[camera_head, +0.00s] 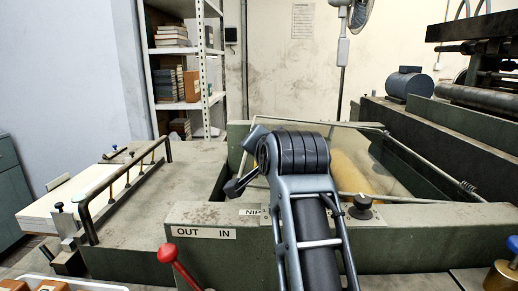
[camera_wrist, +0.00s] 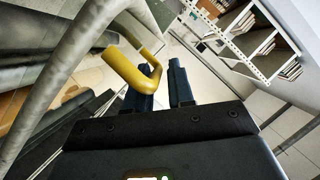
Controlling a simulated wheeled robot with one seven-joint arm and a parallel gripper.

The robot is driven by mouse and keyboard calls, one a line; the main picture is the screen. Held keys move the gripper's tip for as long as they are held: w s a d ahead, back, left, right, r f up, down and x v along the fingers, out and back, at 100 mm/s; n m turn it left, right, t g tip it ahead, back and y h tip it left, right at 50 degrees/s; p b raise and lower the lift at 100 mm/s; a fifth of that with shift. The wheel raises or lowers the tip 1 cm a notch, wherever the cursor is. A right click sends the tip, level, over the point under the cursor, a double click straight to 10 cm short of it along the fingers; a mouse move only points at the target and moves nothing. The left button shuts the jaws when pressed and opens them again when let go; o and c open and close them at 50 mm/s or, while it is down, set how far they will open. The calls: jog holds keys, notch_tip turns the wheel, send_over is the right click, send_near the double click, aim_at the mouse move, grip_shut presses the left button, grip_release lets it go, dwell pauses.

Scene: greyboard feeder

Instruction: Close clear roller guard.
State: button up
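The clear roller guard (camera_head: 400,172) looks like a see-through panel in a pale bent-tube frame, over the right part of the feeder in the head view. How far it stands open I cannot tell. A yellow roller-like shape shows behind my arm. In the wrist view a yellow bent handle (camera_wrist: 128,72) sits beside a thick grey tube (camera_wrist: 62,75). My gripper (camera_wrist: 163,82) has two dark blue fingers apart, with a gap between them. The handle's bend overlaps the left finger; I cannot tell whether they touch. In the head view my arm hides the fingers.
A red-knobbed lever (camera_head: 168,254) stands by the OUT/IN label (camera_head: 205,233). A black knob (camera_head: 362,202) sits on the front rail. A board stack (camera_head: 75,205) lies left behind a bar (camera_head: 125,180). Rollers and a motor (camera_head: 409,84) stand back right. Shelves (camera_head: 183,75) stand behind.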

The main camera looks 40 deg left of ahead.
jog(key=shift+r, duration=0.1)
jog(key=shift+v, duration=3.95)
